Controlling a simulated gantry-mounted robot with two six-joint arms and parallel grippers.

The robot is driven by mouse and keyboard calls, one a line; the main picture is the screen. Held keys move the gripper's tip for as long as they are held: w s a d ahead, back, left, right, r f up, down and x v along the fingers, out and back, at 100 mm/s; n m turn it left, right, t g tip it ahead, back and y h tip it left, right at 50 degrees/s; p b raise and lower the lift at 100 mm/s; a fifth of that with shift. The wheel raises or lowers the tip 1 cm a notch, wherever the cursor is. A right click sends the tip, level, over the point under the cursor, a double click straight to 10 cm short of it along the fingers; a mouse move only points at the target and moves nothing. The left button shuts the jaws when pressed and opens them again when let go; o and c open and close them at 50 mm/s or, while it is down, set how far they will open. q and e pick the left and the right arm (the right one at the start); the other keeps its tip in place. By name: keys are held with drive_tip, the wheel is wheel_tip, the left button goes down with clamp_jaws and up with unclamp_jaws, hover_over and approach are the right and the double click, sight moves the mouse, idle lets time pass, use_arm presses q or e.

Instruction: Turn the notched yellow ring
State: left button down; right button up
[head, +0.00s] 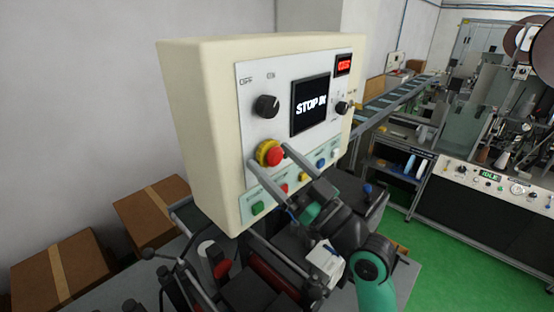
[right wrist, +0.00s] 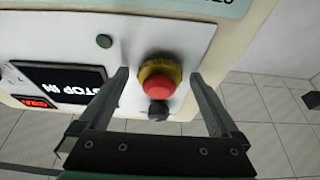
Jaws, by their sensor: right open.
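The yellow ring (head: 262,151) sits around a red mushroom button (head: 275,156) on the grey front plate of a cream control box. In the right wrist view, the ring (right wrist: 160,66) shows behind the red button (right wrist: 158,86); its notches are not clear. My right gripper (head: 267,155) is open, its two fingers reaching toward the panel on either side of the ring. In the right wrist view, the fingers (right wrist: 160,76) stand apart from the ring with a gap on both sides. My left gripper is not in view.
A black knob (head: 267,106) and a screen (head: 311,105) reading "STOP IN" are above the ring. A row of coloured buttons, including a green one (head: 257,208), is below. Cardboard boxes (head: 152,211) stand at left, a conveyor (head: 395,98) behind at right.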

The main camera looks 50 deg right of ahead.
drive_tip(key=shift+c, duration=0.2)
drive_tip(key=c, duration=1.3)
drive_tip(key=shift+r+m+h+p, duration=0.15)
drive_tip(key=shift+m+h+p, duration=0.25)
drive_tip(key=shift+m+p, duration=0.3)
drive_tip(key=m+h+p, duration=0.1)
drive_tip(key=m+p, duration=0.1)
drive_tip(key=p, duration=0.1)
drive_tip(key=m+h+p, duration=0.1)
drive_tip(key=m+p, duration=0.1)
drive_tip(key=p, duration=0.1)
drive_tip(key=m+g+h+p, duration=0.1)
drive_tip(key=m+p, duration=0.1)
drive_tip(key=m, duration=0.1)
drive_tip(key=shift+a+r+p, duration=0.25)
drive_tip(key=shift+a+p, duration=0.05)
drive_tip(key=shift+p, duration=0.1)
drive_tip(key=shift+f+m+h+p, duration=0.15)
drive_tip(key=shift+m+h+p, duration=0.5)
drive_tip(key=shift+m, duration=0.35)
drive_tip(key=shift+a+m+g+h, duration=0.1)
drive_tip(key=shift+m+g+h, duration=0.35)
drive_tip(key=shift+m, duration=0.55)
drive_tip(key=shift+f, duration=0.1)
